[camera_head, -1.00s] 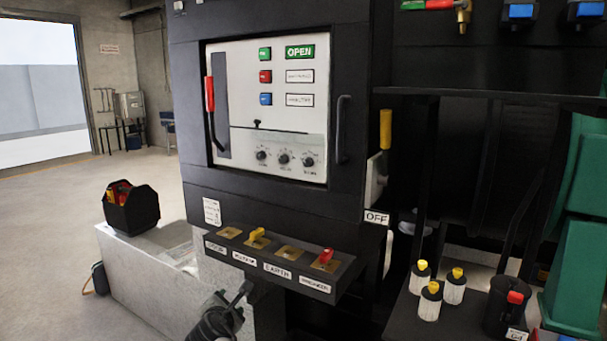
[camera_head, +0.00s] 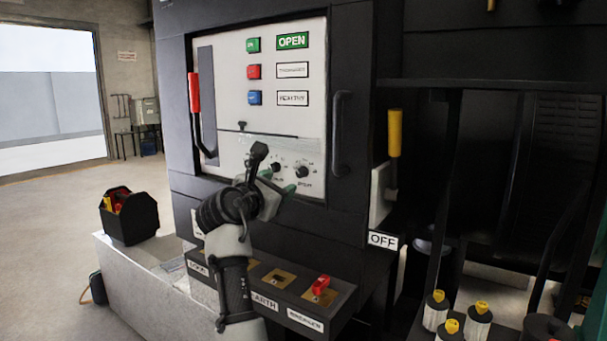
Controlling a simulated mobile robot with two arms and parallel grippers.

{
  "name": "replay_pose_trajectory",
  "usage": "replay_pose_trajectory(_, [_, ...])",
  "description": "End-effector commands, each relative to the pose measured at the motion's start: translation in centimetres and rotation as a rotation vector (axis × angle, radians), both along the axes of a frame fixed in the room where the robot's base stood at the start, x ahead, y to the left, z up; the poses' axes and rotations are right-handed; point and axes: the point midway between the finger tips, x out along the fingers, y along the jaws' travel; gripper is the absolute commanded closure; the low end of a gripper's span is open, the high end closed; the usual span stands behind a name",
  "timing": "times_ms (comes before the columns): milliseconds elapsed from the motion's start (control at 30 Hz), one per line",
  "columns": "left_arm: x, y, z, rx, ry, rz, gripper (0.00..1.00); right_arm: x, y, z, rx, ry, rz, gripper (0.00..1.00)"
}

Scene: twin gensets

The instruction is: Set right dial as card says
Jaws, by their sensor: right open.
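The right dial (camera_head: 302,172) is a dark round knob at the lower right of the white panel (camera_head: 228,85). The middle dial (camera_head: 276,169) shows beside it. The left dial is hidden behind my right gripper. My right gripper (camera_head: 272,170) is open in front of the dial row, its fingers left of the right dial and apart from it. A small white card (camera_head: 196,224) on the cabinet below the panel is partly covered by my right arm; its text is unreadable. My left gripper is out of view.
A red-handled lever (camera_head: 194,93) is at the panel's left. A black door handle (camera_head: 338,130) and a yellow-handled lever (camera_head: 395,135) stand to the right. A shelf with a red key (camera_head: 320,285) juts out below. A black tool box (camera_head: 130,218) is at left.

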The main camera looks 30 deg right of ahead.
Motion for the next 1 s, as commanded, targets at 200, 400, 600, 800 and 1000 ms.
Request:
replay_pose_trajectory(200, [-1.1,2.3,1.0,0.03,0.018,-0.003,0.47,1.8,-3.7,0.2,0.0,0.001,-0.002,0.46])
replay_pose_trajectory(400, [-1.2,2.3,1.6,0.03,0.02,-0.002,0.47,3.5,-6.8,0.2,0.0,0.001,-0.001,0.46])
replay_pose_trajectory(600, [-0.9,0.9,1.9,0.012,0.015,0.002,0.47,4.4,-8.4,0.0,0.0,0.0,0.001,0.46])
replay_pose_trajectory(800, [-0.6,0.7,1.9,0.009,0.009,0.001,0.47,4.6,-8.6,-0.1,0.001,-0.002,0.002,0.46])
replay_pose_trajectory(1000, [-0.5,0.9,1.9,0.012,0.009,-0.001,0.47,4.6,-8.6,-0.1,0.001,-0.001,0.001,0.57])
